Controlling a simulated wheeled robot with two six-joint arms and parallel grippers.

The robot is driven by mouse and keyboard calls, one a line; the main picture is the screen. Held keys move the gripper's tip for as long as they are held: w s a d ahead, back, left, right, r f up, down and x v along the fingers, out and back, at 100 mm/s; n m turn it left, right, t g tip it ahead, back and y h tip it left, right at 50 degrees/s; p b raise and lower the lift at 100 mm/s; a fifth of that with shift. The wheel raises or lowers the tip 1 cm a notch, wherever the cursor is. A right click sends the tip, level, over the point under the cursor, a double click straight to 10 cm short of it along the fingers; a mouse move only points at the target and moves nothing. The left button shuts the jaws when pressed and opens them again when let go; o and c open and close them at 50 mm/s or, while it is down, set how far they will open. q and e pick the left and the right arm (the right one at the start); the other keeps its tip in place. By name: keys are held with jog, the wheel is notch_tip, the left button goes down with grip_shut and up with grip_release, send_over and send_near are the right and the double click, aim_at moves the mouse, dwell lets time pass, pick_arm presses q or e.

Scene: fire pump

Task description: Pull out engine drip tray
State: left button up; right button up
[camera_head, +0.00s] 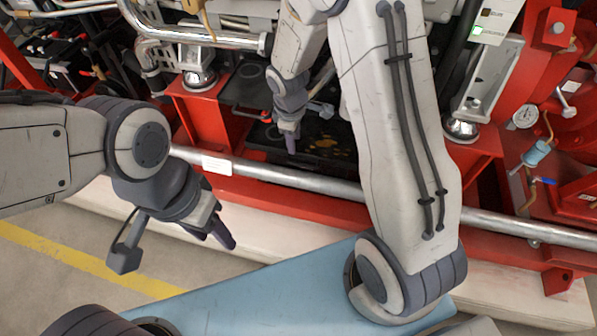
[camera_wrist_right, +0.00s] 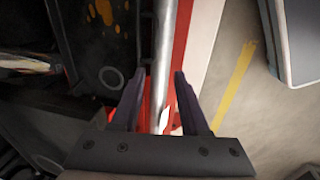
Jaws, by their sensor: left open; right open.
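The engine drip tray (camera_head: 325,144) is a dark, flat pan with yellow-orange stains, low inside the red frame under the engine. My right arm and gripper hide part of it. It also shows at the upper left of the right wrist view (camera_wrist_right: 92,50), with a dark rim along the silver rail. My right gripper (camera_head: 291,146) points down over the tray area behind the rail. In the right wrist view its fingers (camera_wrist_right: 158,78) are apart, with nothing gripped; the rail shows between them. My left gripper (camera_head: 222,232) is open and empty, in front of the frame at left.
A silver rail (camera_head: 300,180) runs across the front of the red frame (camera_head: 262,190). A pale plinth (camera_head: 120,205) lies below it. A red post (camera_head: 205,115) stands left of the tray opening. Pipes and a gauge (camera_head: 525,117) are at right. The floor at left is clear.

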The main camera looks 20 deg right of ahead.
aim_at(300, 164)
jog(key=w+d+f+b, duration=0.1)
jog(key=f, duration=0.3)
jog(key=d+f+b, duration=0.1)
jog(key=f+b, duration=0.1)
jog(key=f, duration=0.3)
jog(key=w+f+b, duration=0.1)
jog(key=f+b, duration=0.1)
jog(key=f, duration=0.2)
jog(key=shift+w+d+f, duration=0.35)
jog(key=shift+d, duration=0.05)
jog(key=shift+c, duration=0.3)
grip_shut()
dwell(0.5)
